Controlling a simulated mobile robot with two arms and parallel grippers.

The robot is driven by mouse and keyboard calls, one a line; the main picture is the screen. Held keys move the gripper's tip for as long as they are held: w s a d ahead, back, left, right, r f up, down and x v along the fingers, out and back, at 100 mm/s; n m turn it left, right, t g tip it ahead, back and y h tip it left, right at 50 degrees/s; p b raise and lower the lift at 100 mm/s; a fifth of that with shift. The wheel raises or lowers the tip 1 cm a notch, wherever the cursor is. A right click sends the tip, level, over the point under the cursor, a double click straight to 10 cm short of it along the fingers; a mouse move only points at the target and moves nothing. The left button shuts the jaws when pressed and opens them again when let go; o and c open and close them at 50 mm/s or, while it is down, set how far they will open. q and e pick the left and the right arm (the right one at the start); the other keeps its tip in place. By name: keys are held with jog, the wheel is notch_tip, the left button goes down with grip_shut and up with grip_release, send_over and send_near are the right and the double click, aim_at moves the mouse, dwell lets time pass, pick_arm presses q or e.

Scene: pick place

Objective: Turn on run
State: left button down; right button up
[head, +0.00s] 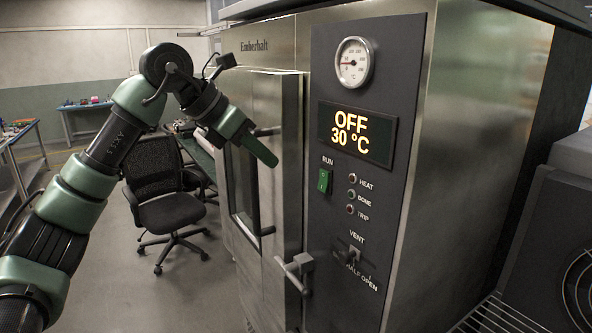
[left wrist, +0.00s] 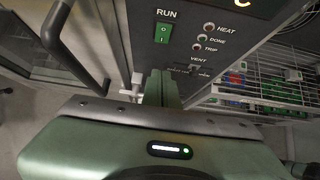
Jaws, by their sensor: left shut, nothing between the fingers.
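The green RUN rocker switch (head: 324,181) sits on the dark control panel of the steel Emberhalt oven. It also shows in the left wrist view (left wrist: 162,32), at the top, beyond my fingers. The display (head: 356,133) above it reads OFF and 30 °C. My left gripper (head: 266,154) is shut and empty, in front of the oven door, left of the switch and a little higher in the head view. Its closed green fingers (left wrist: 162,88) show in the left wrist view, pointing towards the panel and apart from the switch. My right gripper is not in view.
Right of the switch are HEAT, DONE and TRIP lamps (head: 351,194). Below is a VENT lever (head: 350,256). A door latch (head: 295,270) and door handle (head: 262,190) project from the oven. A black chair (head: 163,190) stands on open floor behind my arm.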

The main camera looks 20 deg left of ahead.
pick_arm(q)
jog(key=p, duration=0.3)
send_near(321, 190)
notch_tip(321, 190, down, 3)
jog(key=w+d+p, duration=0.2)
jog(key=w, duration=0.1)
jog(key=shift+d+f, duration=0.1)
jog(key=shift+f, duration=0.3)
jog(key=shift+w+d+f, duration=0.15)
jog(key=shift+w+d, duration=0.05)
